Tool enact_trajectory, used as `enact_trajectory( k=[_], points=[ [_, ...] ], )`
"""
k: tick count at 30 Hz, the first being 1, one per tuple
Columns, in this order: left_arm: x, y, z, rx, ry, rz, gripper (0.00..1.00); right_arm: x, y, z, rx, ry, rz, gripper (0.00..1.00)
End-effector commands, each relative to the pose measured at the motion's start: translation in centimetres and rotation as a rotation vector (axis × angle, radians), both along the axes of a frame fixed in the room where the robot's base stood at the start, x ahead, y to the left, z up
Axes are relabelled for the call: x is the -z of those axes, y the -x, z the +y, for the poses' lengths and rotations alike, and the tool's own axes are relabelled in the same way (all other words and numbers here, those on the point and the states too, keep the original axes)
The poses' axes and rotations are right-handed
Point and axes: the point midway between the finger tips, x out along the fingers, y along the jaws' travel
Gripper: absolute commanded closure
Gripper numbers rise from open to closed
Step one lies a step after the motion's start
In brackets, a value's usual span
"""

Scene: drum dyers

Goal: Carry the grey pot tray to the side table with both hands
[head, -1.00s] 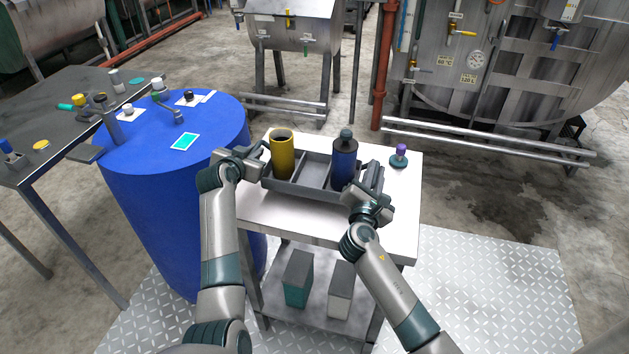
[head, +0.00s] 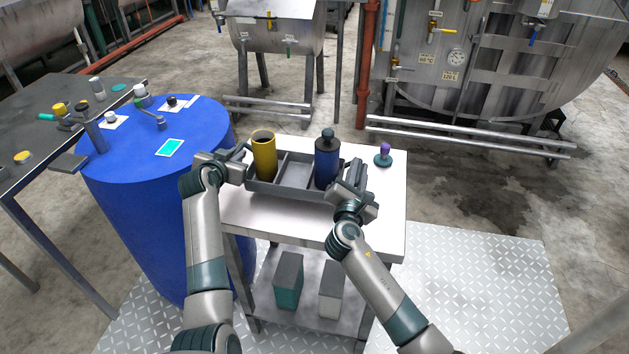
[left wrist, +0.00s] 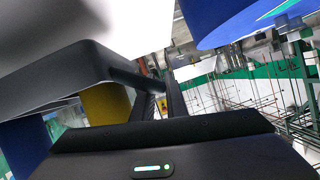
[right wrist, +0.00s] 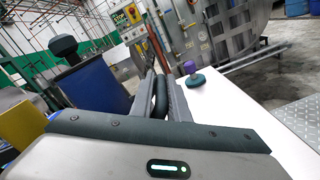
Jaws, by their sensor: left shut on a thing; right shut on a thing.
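The grey pot tray (head: 291,187) is at the white-topped side table (head: 310,227) in the head view; I cannot tell whether it touches the top. A yellow pot (head: 264,158) stands in its left compartment and a blue pot with a dark knobbed lid (head: 327,163) in its right one. The middle compartment looks empty. My left gripper (head: 245,157) is shut on the tray's left end. My right gripper (head: 355,170) is shut on its right end, where the right wrist view shows the dark handle (right wrist: 160,96) between the fingers.
A purple-topped stopper (head: 384,155) stands on the table's right side. A blue drum (head: 150,200) with fittings on top stands close on the left, beside a dark bench (head: 45,130). Two boxes sit on the lower shelf (head: 310,310). The table's front top is clear.

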Motion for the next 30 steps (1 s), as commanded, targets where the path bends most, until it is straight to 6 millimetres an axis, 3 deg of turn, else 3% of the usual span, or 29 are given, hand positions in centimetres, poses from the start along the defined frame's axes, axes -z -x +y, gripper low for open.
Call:
enact_trajectory(
  k=[11, 30],
  points=[
    [0.0, -0.1, 0.4, -0.006, -0.003, -0.006, 1.00, 0.3, 0.0, -0.3, 0.006, 0.004, 0.000, 1.00],
    [2.4, -0.1, 0.4, -0.006, -0.003, -0.006, 1.00, 2.6, 0.0, -0.3, 0.005, 0.004, 0.000, 1.00]
  ],
)
